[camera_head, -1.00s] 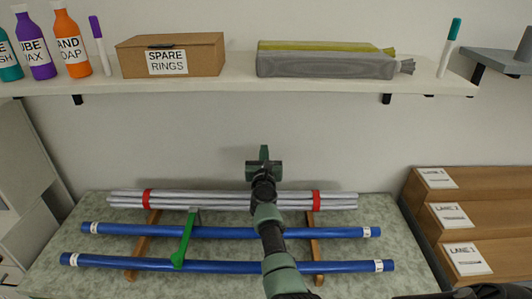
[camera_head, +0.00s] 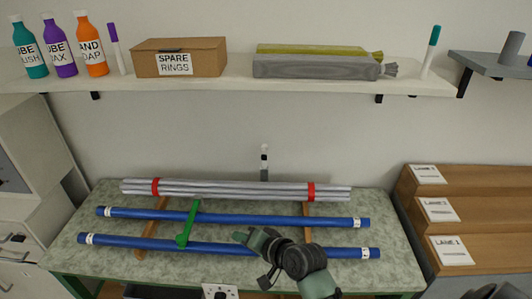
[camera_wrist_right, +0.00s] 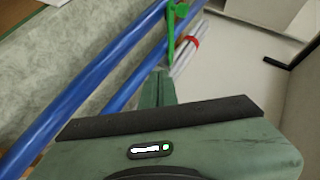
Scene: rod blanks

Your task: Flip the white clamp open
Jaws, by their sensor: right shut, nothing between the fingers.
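A slim upright piece, white with black parts (camera_head: 264,162), stands behind the bundle of grey rods, against the wall; I take it for the white clamp, standing up. Its lower end is hidden by the rods. A green clamp arm (camera_head: 188,226) lies across the blue rods to the left; it also shows in the right wrist view (camera_wrist_right: 172,25). My right gripper (camera_head: 241,237) is shut and empty, low over the blue rods, right of the green arm and apart from the white piece. Its closed fingers show in the wrist view (camera_wrist_right: 161,78). My left gripper is out of view.
The grey rod bundle (camera_head: 230,189) has red bands. Two blue rods (camera_head: 260,220) (camera_head: 140,240) lie in front on wooden supports on the bench. A shelf above holds bottles, a box (camera_head: 180,58) and bundles. Wooden lane trays (camera_head: 430,215) stand at right.

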